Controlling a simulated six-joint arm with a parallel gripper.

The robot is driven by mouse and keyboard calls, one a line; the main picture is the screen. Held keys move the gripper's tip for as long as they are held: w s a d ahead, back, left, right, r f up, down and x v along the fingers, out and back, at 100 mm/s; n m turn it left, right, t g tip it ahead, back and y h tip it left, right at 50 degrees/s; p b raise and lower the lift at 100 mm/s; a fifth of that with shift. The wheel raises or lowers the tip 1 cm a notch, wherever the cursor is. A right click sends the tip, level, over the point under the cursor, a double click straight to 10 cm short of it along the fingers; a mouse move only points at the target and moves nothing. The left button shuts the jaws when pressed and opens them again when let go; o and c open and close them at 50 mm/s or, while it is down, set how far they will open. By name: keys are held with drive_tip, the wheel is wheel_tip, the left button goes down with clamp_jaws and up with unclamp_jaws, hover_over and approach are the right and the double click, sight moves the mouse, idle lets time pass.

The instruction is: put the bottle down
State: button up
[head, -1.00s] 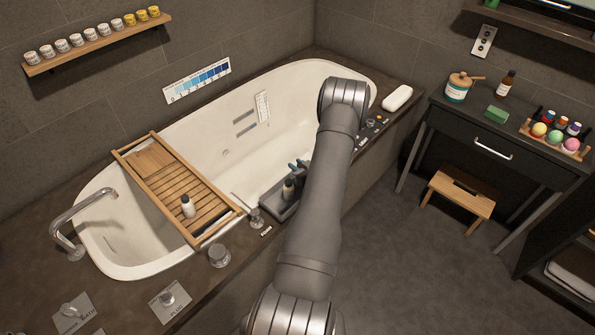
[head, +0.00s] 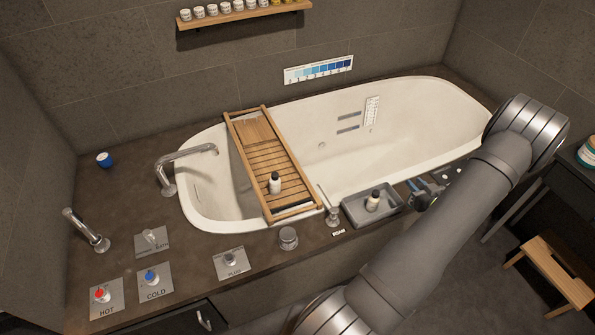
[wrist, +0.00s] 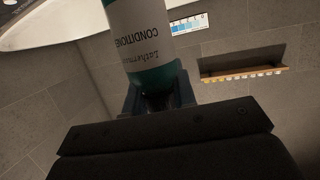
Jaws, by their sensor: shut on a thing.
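My gripper (wrist: 160,100) is shut on a conditioner bottle (wrist: 150,55) in the wrist view. The bottle is teal with a white label; its far end runs out of the frame. The wrist view is upside down relative to the wall, and the label lettering is inverted too, so the bottle appears roughly upright, held near its top. In the head view my arm largely hides the gripper; I cannot make out the held bottle there. Small blue-grey shapes (head: 420,188) show beside my arm, perhaps jaw parts. What lies under the bottle is not visible.
A grey tray (head: 357,217) on the tub ledge holds a small bottle (head: 373,200). Another bottle (head: 275,184) stands on the wooden caddy (head: 255,155) across the tub (head: 430,105).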

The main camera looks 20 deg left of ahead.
drive_tip(key=w+a+r+n+g+y, duration=0.2)
drive_tip(key=a, duration=1.7)
drive_tip(key=w+a+r+n+g+y, duration=0.1)
drive_tip(key=w+a+n+g+y, duration=0.1)
drive_tip(key=a, duration=1.8)
drive_tip(key=shift+s+a+f, duration=0.15)
drive_tip(key=shift+a+f, duration=2.55)
drive_tip(key=shift+a, duration=0.25)
drive_tip(key=shift+s+a+f, duration=0.15)
drive_tip(key=shift+a+f, duration=2.5)
drive_tip(key=shift+a, duration=0.3)
drive_tip(key=shift+f, duration=0.15)
drive_tip(key=o, duration=1)
drive_tip(key=v, duration=1.2)
drive_tip(key=shift+r, duration=0.2)
